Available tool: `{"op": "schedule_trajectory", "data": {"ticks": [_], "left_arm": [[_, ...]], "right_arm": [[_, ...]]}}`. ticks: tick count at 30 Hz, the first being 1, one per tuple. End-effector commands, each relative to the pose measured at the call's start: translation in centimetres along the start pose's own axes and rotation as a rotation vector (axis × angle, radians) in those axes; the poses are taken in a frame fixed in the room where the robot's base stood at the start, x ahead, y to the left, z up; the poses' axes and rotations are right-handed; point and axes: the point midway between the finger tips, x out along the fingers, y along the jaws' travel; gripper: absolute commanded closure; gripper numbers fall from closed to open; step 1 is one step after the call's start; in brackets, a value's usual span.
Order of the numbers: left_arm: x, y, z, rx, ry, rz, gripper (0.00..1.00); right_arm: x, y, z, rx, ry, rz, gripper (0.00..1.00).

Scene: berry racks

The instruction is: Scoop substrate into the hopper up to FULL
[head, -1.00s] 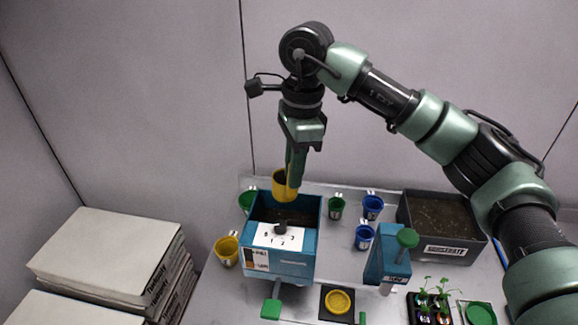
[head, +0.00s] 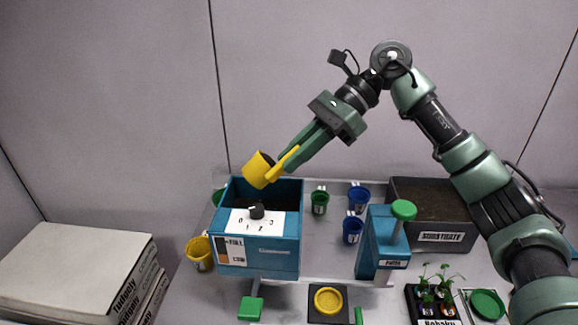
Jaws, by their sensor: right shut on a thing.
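The blue hopper (head: 275,252) stands left of centre on the table, with a dial, a white scale plate and a FULL/LOW level strip on its front. Dark substrate shows inside its open top. My right gripper (head: 288,160) is shut on the handle of a yellow scoop (head: 260,170). The scoop is tilted above the hopper's opening at its back; its contents cannot be seen. The grey substrate bin (head: 440,237), labelled SUBSTRATE, holds brown substrate at the back right. My left gripper is not in view.
Green (head: 319,203) and blue (head: 352,230) cups stand between hopper and bin. A yellow cup (head: 199,254) is left of the hopper. A blue press with a green knob (head: 403,210) stands right of it. A seedling tray (head: 436,305) is at front right.

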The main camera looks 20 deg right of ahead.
Motion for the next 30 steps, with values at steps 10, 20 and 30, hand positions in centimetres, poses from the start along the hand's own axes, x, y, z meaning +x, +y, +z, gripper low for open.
{"op": "schedule_trajectory", "data": {"ticks": [10,20,30], "left_arm": [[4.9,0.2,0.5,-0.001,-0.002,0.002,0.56],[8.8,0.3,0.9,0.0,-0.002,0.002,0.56],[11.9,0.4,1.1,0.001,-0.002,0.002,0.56]], "right_arm": [[0.9,0.0,-2.0,0.001,-0.189,0.0,1.0],[1.4,-0.1,-3.3,0.001,-0.355,-0.001,1.0],[1.7,-0.1,-4.1,0.0,-0.489,-0.001,1.0]]}}
